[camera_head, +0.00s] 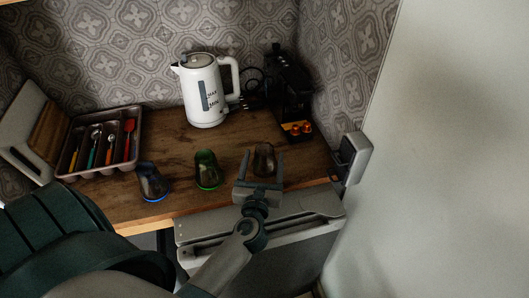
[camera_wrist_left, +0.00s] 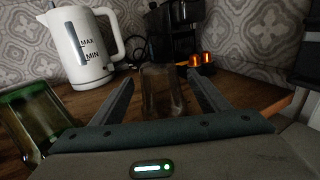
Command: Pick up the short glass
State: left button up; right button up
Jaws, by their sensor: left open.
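A small clear, brownish glass (camera_head: 264,163) stands upright near the front of the wooden counter. In the left wrist view the glass (camera_wrist_left: 162,92) shows between and beyond the fingers. My left gripper (camera_head: 262,153) is open, one finger toward each side of the glass; I cannot tell whether they touch it. A green glass (camera_head: 207,172) stands to its left, also at the left edge of the wrist view (camera_wrist_left: 32,115). A dark glass with a blue rim (camera_head: 151,182) stands further left. My right gripper is not in view.
A white kettle (camera_head: 201,92) and a black coffee machine (camera_head: 291,88) with orange-lit parts stand behind. A cutlery tray (camera_head: 138,118) and boards (camera_head: 38,130) are at the left. A grey box (camera_head: 352,157) is right of the counter (camera_head: 165,150).

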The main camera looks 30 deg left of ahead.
aim_at(266, 144)
pick_arm(q)
jog(key=shift+w+a, duration=0.3)
jog(key=shift+w, duration=0.25)
jog(key=shift+w+a+r+p, duration=0.2)
jog(key=shift+w+p, duration=0.2)
jog(key=shift+p, duration=0.05)
jog(key=p+x, duration=0.1)
jog(key=x, duration=0.3)
jog(key=shift+p, duration=0.3)
jog(key=shift+w+a, duration=0.1)
jog(key=shift+w, duration=0.05)
